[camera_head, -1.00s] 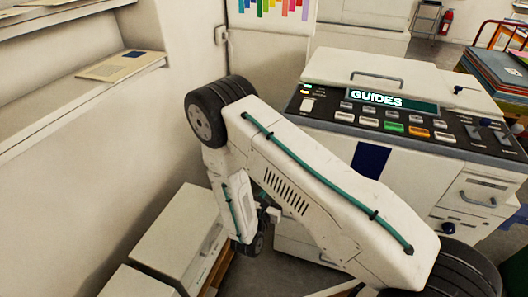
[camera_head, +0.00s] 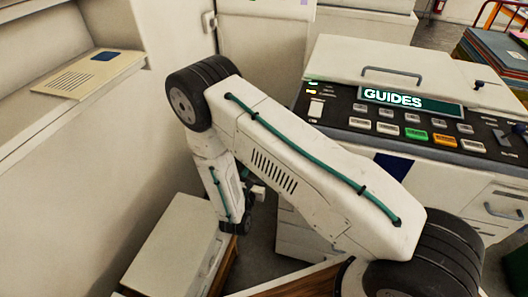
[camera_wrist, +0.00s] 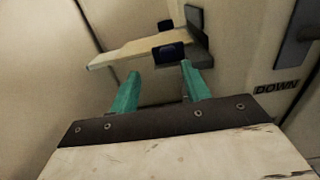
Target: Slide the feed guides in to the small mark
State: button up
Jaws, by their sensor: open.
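The copier-like machine (camera_head: 400,62) stands at the right in the head view, its green display (camera_head: 411,101) reading GUIDES. In the wrist view a cream feed tray (camera_wrist: 128,50) juts from the machine's side. Two dark blue blocks, apparently the feed guides, sit on it: a far one (camera_wrist: 166,25) and a near one (camera_wrist: 170,52). No small mark can be made out. My gripper (camera_wrist: 158,76) has its two teal fingers apart, with nothing between them. The fingertips point towards the tray, short of the near guide. The arm hides most of the tray side in the head view.
A shelf with a cream booklet (camera_head: 88,76) is on the left wall. Stacked coloured sheets (camera_head: 490,58) lie at the far right. A DOWN label (camera_wrist: 277,88) marks the machine's side.

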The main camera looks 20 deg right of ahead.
jog(key=d+x, duration=0.1)
jog(key=x, duration=0.6)
jog(key=shift+d, duration=0.2)
